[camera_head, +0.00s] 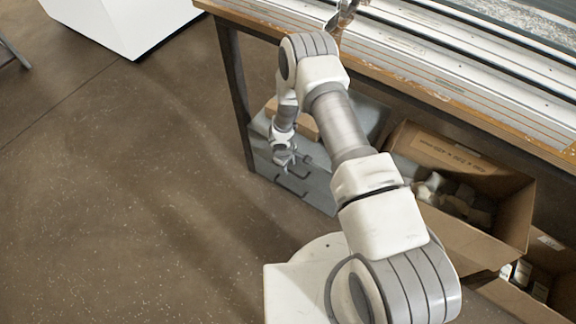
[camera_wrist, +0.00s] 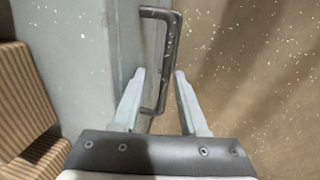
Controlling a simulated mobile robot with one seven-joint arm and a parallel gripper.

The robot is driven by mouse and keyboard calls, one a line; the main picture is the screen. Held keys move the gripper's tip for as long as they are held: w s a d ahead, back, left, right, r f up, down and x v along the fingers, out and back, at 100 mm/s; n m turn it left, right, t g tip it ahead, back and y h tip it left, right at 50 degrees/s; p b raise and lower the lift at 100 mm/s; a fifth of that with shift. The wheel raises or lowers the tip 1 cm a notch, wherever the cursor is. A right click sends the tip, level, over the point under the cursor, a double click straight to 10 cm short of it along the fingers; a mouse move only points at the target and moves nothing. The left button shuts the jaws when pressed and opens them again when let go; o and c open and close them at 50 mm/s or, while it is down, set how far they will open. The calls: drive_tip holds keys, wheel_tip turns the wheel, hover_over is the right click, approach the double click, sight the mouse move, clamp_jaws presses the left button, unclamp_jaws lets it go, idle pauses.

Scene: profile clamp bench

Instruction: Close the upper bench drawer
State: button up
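The grey drawer unit (camera_head: 318,187) stands under the bench, with dark bar handles (camera_head: 291,187) on its front. My gripper (camera_head: 285,161) is at the unit's upper front, left of my arm's upper links. In the wrist view, my gripper (camera_wrist: 160,76) is open, with one pale finger on each side of a dark handle (camera_wrist: 168,50). Nothing is clamped, and I cannot tell whether a finger touches the handle. The handle is fixed to a grey drawer front (camera_wrist: 151,40). My arm hides part of the unit, and how far the upper drawer stands out is unclear.
The wooden bench top (camera_head: 450,85) carries long metal profiles. A cardboard box (camera_head: 470,165) of parts is right of the unit, with another box (camera_head: 530,290) lower right. A cardboard piece (camera_wrist: 25,90) lies left in the wrist view. The floor (camera_head: 120,200) at left is clear.

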drive_tip(key=shift+s, duration=0.1)
wheel_tip(320, 180, up, 17)
drive_tip(key=s+a+p, duration=0.2)
drive_tip(key=p, duration=0.3)
drive_tip(key=shift+s+p, duration=0.25)
drive_tip(key=shift+p, duration=0.15)
drive_tip(key=shift+s, duration=0.1)
